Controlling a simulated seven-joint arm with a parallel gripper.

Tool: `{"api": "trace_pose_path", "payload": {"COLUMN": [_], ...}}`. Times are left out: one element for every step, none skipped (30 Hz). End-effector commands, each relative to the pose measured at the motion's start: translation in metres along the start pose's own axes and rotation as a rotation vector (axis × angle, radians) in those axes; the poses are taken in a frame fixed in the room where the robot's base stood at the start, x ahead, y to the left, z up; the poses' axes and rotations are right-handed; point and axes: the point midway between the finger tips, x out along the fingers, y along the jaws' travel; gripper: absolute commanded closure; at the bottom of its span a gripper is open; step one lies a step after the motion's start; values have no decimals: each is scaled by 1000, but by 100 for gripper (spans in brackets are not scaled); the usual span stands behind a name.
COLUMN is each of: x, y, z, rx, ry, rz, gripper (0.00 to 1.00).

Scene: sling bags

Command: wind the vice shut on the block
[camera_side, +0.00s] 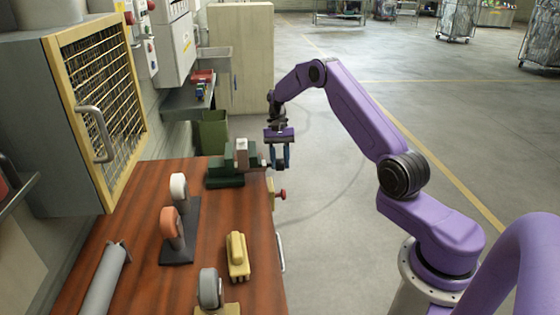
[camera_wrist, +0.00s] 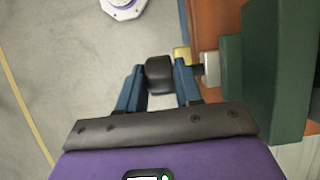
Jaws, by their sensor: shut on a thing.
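The green vice (camera_side: 225,181) stands at the far end of the wooden bench; part of it also shows at the right of the wrist view (camera_wrist: 263,75). A pale grey block (camera_side: 241,149) stands upright between its jaws. I cannot tell whether both jaws touch it. My gripper (camera_side: 280,163) is beside the vice, past the bench edge. Its blue fingers are shut on the handle, one on each side, as the wrist view (camera_wrist: 159,82) shows.
A red knob (camera_side: 280,193) juts from the bench front.

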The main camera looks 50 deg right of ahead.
Motion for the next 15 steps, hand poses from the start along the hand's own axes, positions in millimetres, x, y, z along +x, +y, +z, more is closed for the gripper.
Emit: {"api": "trace_pose_path", "payload": {"x": [0,0,0,0,0,0,0,0,0,0,0,0,0,0,0], "y": [0,0,0,0,0,0,0,0,0,0,0,0,0,0,0], "z": [-2,-2,-2,-2,-3,-3,-3,-3,-3,-4,-4,-4,-4,-4,-4], "rx": [0,0,0,0,0,0,0,0,0,0,0,0,0,0,0], "ry": [-27,-44,-66,-81,-96,-114,-127,-141,-158,-168,-180,-194,-202,-212,-222], "rz": [-2,-2,-2,-1,-1,-1,-1,-1,-1,-2,-1,-1,-1,-1,-1], "gripper": [96,96,96,96,96,96,96,96,96,96,96,96,96,96,96]}}
